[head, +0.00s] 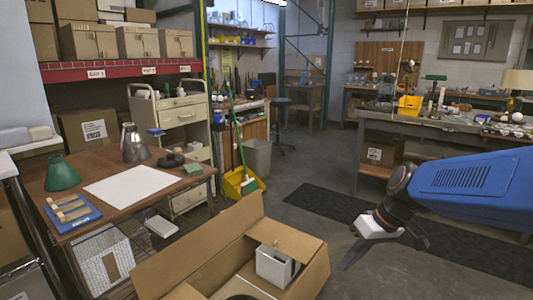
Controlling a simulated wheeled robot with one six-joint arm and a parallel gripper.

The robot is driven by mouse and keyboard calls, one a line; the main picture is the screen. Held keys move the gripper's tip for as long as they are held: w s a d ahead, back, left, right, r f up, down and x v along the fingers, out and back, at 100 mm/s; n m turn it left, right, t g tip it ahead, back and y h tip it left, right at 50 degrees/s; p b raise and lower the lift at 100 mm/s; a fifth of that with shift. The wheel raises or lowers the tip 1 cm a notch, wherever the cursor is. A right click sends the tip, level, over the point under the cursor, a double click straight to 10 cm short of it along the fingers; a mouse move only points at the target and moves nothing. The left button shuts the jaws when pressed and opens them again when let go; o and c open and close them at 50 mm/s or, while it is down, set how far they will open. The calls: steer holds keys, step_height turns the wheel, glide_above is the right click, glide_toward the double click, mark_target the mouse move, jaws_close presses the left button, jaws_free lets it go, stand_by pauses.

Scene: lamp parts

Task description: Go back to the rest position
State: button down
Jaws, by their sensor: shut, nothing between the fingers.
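My gripper (347,264) is at the lower right in the head view, at the end of my blue arm. It has a white body and dark fingers, and it is shut and empty. It hangs in the air to the right of the open cardboard box, apart from the tables. On the wooden table (205,172) at the left are a green shade (62,173), a grey metal shade or jug (134,144), a dark round base (171,160), a white sheet (130,185) and a blue tray (84,222) with wooden pieces.
An open cardboard box (205,258) with a white container (277,266) stands in front. A yellow bucket (240,184) and grey bin (257,156) stand behind. A dark mat (325,207) lies on clear floor.

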steer(key=s+d+r+m+t+h, duration=0.1)
steer(key=s+d+m+t+h, duration=0.2)
steer(key=s+d, duration=0.5)
steer(key=shift+s+m+h, duration=0.8)
steer(key=shift+s+h, duration=0.1)
steer(key=shift+s, duration=2.75)
